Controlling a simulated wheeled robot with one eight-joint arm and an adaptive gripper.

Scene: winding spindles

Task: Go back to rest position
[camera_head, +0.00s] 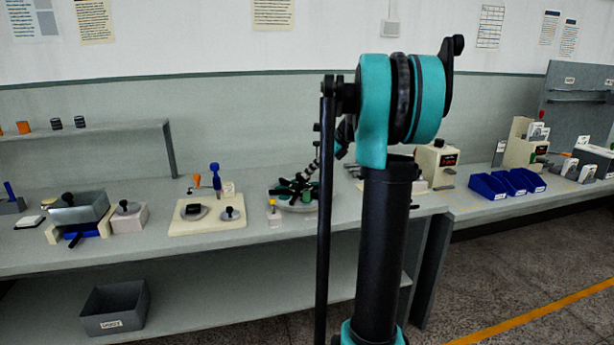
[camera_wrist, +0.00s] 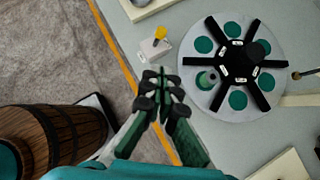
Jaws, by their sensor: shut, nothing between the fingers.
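My gripper (camera_wrist: 165,82) is shut and empty in the wrist view, its fingertips together just left of a round grey turntable (camera_wrist: 262,101). My gripper is only partly seen there, above the turntable (camera_head: 300,180). My teal and black arm stands upright and hides part of the bench.
A white block with a yellow top (camera_head: 273,214) stands beside the turntable. A cream board with two round dishes (camera_head: 207,225) is to its left. Blue bins (camera_head: 487,186) stand at right. A grey bin (camera_head: 115,308) sits on the lower shelf.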

